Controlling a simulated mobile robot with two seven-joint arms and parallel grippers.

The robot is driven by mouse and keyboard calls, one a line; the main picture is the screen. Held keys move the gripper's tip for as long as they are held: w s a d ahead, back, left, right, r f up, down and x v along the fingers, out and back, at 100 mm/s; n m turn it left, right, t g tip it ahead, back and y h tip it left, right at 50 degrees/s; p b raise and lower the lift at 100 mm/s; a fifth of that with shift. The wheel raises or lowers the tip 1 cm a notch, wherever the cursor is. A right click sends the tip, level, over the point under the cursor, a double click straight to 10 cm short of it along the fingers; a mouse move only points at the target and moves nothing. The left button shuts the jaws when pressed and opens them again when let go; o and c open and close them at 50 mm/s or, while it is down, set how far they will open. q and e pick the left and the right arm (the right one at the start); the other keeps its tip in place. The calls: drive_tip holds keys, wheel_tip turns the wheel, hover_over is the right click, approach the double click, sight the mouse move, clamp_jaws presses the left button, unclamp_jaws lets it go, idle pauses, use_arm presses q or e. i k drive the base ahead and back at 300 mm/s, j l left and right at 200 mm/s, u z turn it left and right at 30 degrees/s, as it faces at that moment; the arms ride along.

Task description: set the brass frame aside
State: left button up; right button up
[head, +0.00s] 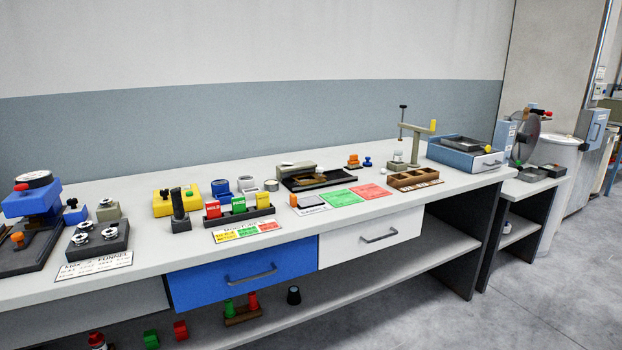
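A flat brass-coloured piece (309,180), probably the brass frame, lies on a dark tray (345,177) at the middle of the long bench. It is small in the picture, so its exact shape is hard to tell. A grey-beige block (295,169) with a pale top sits at the back of the same dark tray, behind the brass piece. Neither of my grippers shows in the head view, and nothing is touching the brass piece.
The bench top (375,213) has labelled cards in front, including a green card (338,200) and a red card (370,191). A wooden compartment box (414,180) stands right of the tray. A rack of coloured blocks (239,216) stands left. Blue (205,286) and white (345,243) drawers are below.

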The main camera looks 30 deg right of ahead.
sight(319, 178)
drive_tip(key=i+l, duration=0.3)
drive_tip(key=l, duration=0.15)
drive_tip(key=i+l, duration=0.3)
drive_tip(key=l, duration=0.15)
